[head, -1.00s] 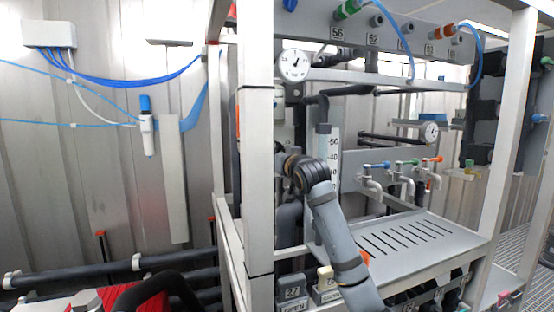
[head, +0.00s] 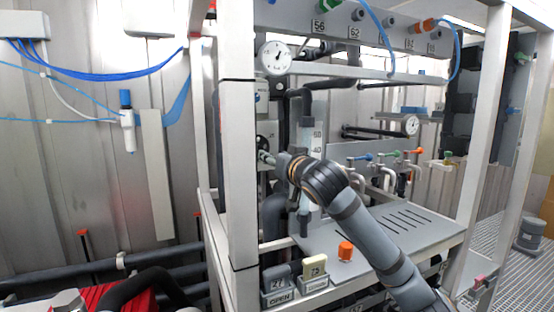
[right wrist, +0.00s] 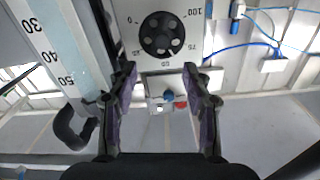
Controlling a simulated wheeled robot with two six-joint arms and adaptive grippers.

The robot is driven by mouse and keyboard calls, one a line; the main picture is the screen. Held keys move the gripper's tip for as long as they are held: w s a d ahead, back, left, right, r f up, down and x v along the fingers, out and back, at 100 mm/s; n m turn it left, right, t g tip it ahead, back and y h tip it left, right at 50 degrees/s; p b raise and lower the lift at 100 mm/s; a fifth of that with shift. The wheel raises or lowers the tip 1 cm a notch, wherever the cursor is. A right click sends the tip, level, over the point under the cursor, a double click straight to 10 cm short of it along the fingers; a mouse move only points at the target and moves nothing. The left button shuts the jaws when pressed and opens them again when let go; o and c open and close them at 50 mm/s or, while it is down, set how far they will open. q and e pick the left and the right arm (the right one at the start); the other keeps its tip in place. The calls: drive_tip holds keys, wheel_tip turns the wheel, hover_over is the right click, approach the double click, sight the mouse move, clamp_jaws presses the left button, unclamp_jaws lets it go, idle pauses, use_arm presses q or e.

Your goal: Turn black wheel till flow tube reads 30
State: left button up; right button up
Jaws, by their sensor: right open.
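The black wheel (right wrist: 162,35) shows in the right wrist view, a round knob with holes on a pale plate with a printed scale up to 100. My right gripper (right wrist: 160,78) is open. Its two dark fingers are apart and empty, and the wheel shows beyond the fingertips, between their lines. My left gripper is not in view.
Rack posts (head: 240,160) stand left of my right arm. A slotted grey tray (head: 440,228) carries an orange knob (head: 345,251). Several taps (head: 388,157) stand behind it. Labelled bins (head: 279,286) sit at the front, and a round gauge (head: 274,58) hangs above.

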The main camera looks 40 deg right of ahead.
drive_tip(key=shift+s+a+f, duration=0.1)
drive_tip(key=shift+s+a, duration=0.3)
drive_tip(key=shift+s, duration=0.3)
